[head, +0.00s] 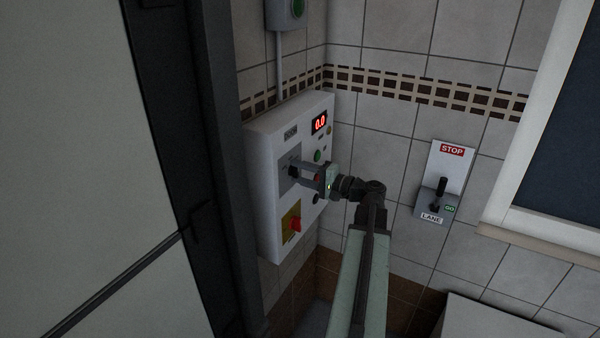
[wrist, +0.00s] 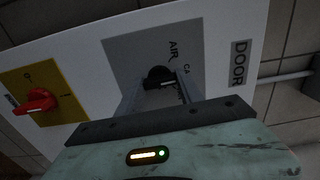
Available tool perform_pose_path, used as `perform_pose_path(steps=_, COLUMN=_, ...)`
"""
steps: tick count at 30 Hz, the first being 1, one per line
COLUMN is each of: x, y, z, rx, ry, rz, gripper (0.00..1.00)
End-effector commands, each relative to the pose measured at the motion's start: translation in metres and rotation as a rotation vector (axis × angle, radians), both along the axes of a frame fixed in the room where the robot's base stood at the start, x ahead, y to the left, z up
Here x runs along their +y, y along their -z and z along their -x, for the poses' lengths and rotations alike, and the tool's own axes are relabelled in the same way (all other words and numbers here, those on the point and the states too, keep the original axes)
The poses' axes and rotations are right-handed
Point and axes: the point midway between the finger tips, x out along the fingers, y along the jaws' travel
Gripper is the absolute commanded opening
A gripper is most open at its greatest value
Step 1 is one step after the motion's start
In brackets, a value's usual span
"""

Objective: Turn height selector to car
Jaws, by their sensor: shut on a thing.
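The height selector (wrist: 158,76) is a black knob on a grey plate (wrist: 130,55) of the white control box. In the wrist view, letters reading "AIR" and "CA" stand beside it, the second word partly cut off. A pale mark shows on the knob's right side; its exact direction is hard to tell. My gripper (wrist: 160,95) is shut on the selector, one finger on each side. In the head view, my gripper (head: 298,168) reaches the box face from the right and hides most of the knob.
The control box (head: 262,190) bears a red 0.0 display (head: 319,122), a green button (head: 318,155) and a red rotary switch (head: 296,224) on yellow below. A STOP and LANE lever panel (head: 447,175) is on the right wall. A dark post (head: 190,130) stands left.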

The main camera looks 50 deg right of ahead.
Motion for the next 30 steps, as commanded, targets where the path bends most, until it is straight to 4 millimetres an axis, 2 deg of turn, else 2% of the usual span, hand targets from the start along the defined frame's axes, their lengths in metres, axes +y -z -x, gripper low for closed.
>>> perform_pose_path(steps=17, x=0.002, y=0.0026, z=0.0005, rx=0.014, ry=-0.006, rz=-0.027, gripper=0.03)
perform_pose_path(steps=18, x=0.002, y=0.0026, z=0.0004, rx=0.014, ry=-0.005, rz=-0.027, gripper=0.51)
perform_pose_path(steps=20, x=0.0019, y=0.0023, z=0.0003, rx=0.013, ry=-0.005, rz=-0.028, gripper=0.65)
perform_pose_path(steps=30, x=0.0004, y=0.001, z=0.0031, rx=0.01, ry=-0.002, rz=-0.029, gripper=0.65)
